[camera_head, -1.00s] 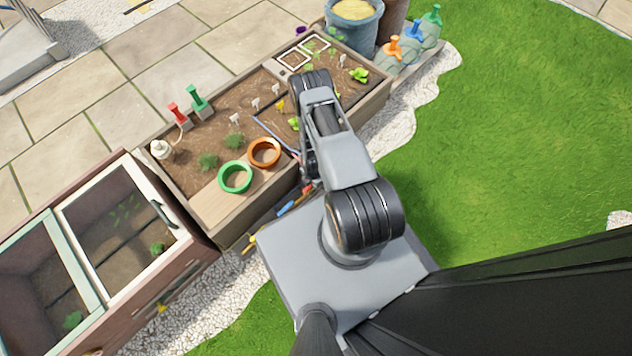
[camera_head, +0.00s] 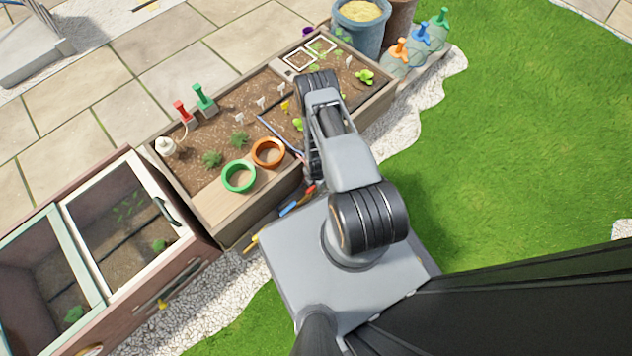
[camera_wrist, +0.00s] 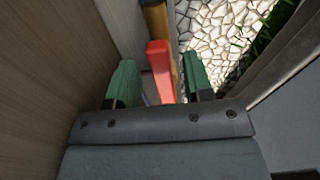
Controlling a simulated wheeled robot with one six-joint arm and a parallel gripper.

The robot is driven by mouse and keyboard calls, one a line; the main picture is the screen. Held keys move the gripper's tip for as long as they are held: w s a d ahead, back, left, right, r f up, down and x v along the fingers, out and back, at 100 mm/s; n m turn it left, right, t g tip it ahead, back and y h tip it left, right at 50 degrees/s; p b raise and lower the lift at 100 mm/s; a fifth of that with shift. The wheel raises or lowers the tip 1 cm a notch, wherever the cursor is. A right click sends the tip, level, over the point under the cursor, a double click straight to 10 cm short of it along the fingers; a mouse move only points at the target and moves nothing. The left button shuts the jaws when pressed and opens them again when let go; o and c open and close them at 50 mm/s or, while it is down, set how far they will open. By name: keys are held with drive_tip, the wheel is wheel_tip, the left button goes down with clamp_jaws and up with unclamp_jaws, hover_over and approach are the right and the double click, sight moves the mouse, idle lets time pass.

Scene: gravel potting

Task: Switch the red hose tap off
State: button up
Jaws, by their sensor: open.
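The red hose tap (camera_head: 182,112) stands upright at the back edge of the planter, left of the green tap (camera_head: 204,99). Its handle looks raised, but I cannot tell its exact setting. My gripper is hidden behind my arm in the head view. In the wrist view my gripper (camera_wrist: 156,82) is open, with its green fingers apart. A red bar-like thing (camera_wrist: 159,66) shows between the fingers, beside the planter's side; I cannot tell that it is touched. The arm is folded at the planter's front, well away from the red tap.
The wooden planter (camera_head: 238,238) holds a green ring pot (camera_head: 239,177), an orange ring pot (camera_head: 268,154), seedlings and white labels. A cold frame (camera_head: 150,262) stands at left. Orange, blue and green-topped cloches (camera_head: 422,38) stand at right. The lawn (camera_head: 520,130) is clear.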

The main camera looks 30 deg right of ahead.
wheel_tip(320, 180, up, 14)
drive_tip(key=p, duration=0.6)
drive_tip(key=shift+f, duration=0.1)
idle(0.4)
drive_tip(key=w+a+r+m+t+p, duration=0.1)
drive_tip(key=w+r+m+p, duration=0.35)
drive_tip(key=r, duration=1.05)
drive_tip(key=a+r+m+p, duration=0.15)
drive_tip(key=r+p, duration=0.55)
drive_tip(key=r, duration=0.9)
drive_tip(key=w+r+m+t+p, duration=0.1)
drive_tip(key=w+r+m+p, duration=0.3)
drive_tip(key=r, duration=1.1)
drive_tip(key=s+a+r+m+p, duration=0.1)
drive_tip(key=s+r+m+p, duration=0.2)
drive_tip(key=r, duration=0.8)
drive_tip(key=s+a+r+m+t+p, duration=0.1)
drive_tip(key=s+a+r+m+p, duration=0.1)
drive_tip(key=s+r+m+p, duration=0.2)
drive_tip(key=s+a+r+m+p, duration=0.2)
drive_tip(key=s+r+p, duration=0.6)
drive_tip(key=r, duration=1.1)
drive_tip(key=shift+m+t+p, duration=0.3)
drive_tip(key=shift+m, duration=0.8)
